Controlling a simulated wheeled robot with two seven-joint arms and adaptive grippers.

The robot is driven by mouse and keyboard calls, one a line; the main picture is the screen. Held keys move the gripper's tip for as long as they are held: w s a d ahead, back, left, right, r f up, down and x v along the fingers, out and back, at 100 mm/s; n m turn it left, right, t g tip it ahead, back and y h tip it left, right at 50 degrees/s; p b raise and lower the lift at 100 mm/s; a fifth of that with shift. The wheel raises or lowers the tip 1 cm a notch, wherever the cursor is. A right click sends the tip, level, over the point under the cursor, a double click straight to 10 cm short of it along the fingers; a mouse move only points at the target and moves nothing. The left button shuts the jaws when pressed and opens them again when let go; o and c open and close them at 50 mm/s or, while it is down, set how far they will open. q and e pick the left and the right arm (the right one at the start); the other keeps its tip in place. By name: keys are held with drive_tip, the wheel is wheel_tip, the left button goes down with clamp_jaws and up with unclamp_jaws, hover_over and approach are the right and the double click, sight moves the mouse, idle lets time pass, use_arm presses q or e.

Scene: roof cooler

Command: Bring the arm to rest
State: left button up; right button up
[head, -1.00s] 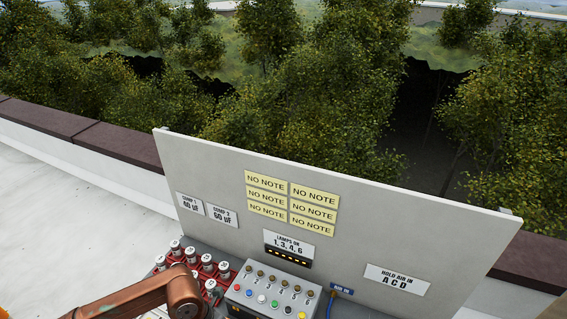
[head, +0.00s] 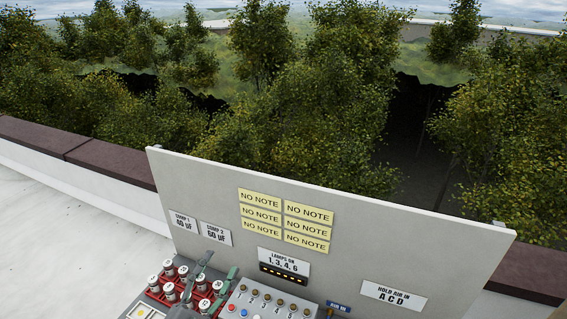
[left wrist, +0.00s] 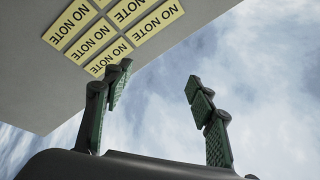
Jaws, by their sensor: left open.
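My left gripper (head: 215,275) is at the bottom of the head view, in front of the lower part of the upright grey board (head: 350,235). Its two green-padded fingers point up and stand apart. In the left wrist view the gripper (left wrist: 157,80) is open, with only sky between its fingers. The board (left wrist: 40,90) shows beyond it at the upper left. My right gripper is in neither view.
White numbered cylinders (head: 168,267) in a red rack stand left of and around my left gripper. A grey box (head: 262,301) with knobs and coloured buttons is just to its right. Yellow notes (head: 308,213) are on the board. A roof parapet (head: 70,145) runs behind.

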use_arm(q)
drive_tip(key=a+f+n+g+y, duration=0.2)
drive_tip(key=a+f+n+y, duration=0.6)
drive_tip(key=a+f, duration=0.3)
drive_tip(key=s+a+f+n+g+y, duration=0.2)
drive_tip(key=s+a+f+g, duration=0.15)
drive_tip(key=f, duration=0.45)
drive_tip(key=s+a+f+n+g+y, duration=0.1)
drive_tip(key=s+a+f+n+g, duration=0.15)
drive_tip(key=s+a+f, duration=0.4)
drive_tip(key=s+d+f+n+g+h, duration=0.1)
drive_tip(key=s+d+f+n+g, duration=0.1)
drive_tip(key=s+f+g, duration=1.1)
drive_tip(key=s+d+f+t+b, duration=0.1)
drive_tip(key=s+f+t, duration=0.15)
drive_tip(key=f, duration=1.45)
drive_tip(key=s+f+t+b, duration=0.1)
drive_tip(key=s+f, duration=0.2)
drive_tip(key=f, duration=1.5)
drive_tip(key=s+f+g+h+b, duration=0.1)
drive_tip(key=s+f+b, duration=0.1)
drive_tip(key=s+f, duration=1.6)
drive_tip(key=shift+d+f+m, duration=0.25)
drive_tip(key=shift+f+m, duration=0.2)
drive_tip(key=shift+f, duration=0.15)
